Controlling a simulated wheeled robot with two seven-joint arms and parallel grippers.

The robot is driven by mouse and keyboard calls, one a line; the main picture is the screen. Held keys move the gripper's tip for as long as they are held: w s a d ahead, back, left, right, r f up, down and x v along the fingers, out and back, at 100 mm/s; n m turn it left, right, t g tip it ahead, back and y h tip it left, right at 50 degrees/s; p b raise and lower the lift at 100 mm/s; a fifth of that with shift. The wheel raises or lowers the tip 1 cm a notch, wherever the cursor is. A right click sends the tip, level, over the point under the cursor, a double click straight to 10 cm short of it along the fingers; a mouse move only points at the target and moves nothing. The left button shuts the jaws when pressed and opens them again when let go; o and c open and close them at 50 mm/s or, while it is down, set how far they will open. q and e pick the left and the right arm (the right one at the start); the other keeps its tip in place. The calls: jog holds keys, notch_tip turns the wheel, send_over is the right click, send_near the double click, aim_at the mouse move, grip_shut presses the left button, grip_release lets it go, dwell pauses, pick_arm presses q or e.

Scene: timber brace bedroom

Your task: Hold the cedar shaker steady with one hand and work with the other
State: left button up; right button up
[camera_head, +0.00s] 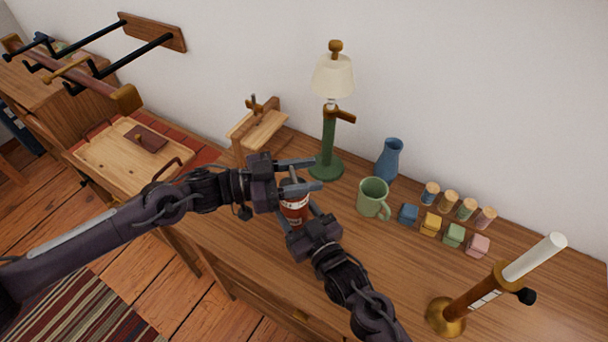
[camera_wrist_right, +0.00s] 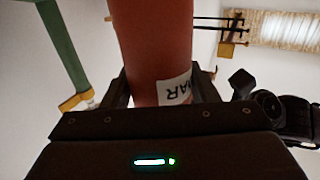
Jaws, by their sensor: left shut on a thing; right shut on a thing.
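The cedar shaker (camera_head: 294,212) is a red-brown cylinder with a pale label, upright over the wooden desk. In the right wrist view the shaker (camera_wrist_right: 155,45) fills the space between the fingers, and the letters "AR" show on its label. My right gripper (camera_head: 299,207) comes from the front and is shut on the shaker's body. My left gripper (camera_head: 314,175) comes from the left and is shut at the shaker's upper end. Its fingers hide the top, so I cannot tell a lid from the body. Whether the base touches the desk is unclear.
Behind stand a green lamp (camera_head: 329,140), a green mug (camera_head: 373,198) and a blue vase (camera_head: 389,160). Several small corked jars (camera_head: 449,200) and coloured blocks (camera_head: 431,224) sit right. A brass stand with a white tube (camera_head: 535,257) is front right. A wooden stand (camera_head: 257,130) is back left.

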pick_arm(q)
jog(key=n+t+y, duration=0.1)
jog(key=t, duration=0.1)
jog(key=n+t, duration=0.2)
jog(key=n+t+y, duration=0.1)
jog(key=t, duration=0.1)
jog(key=shift+w+n+t+y, duration=0.25)
jog(key=shift+n+t+y, duration=0.05)
jog(key=shift+t, duration=0.1)
jog(key=n+t+y, duration=0.2)
jog(key=t, duration=0.1)
jog(key=n+t+y, duration=0.1)
jog(key=shift+w+a+n+y, duration=0.3)
jog(key=shift+w+n+y, duration=0.1)
jog(key=shift+n+t+y, duration=0.3)
jog(key=shift+t+y, duration=0.1)
jog(key=shift+t, duration=0.1)
jog(key=shift+w+a, duration=0.1)
jog(key=shift+a, duration=0.05)
jog(key=o, duration=1)
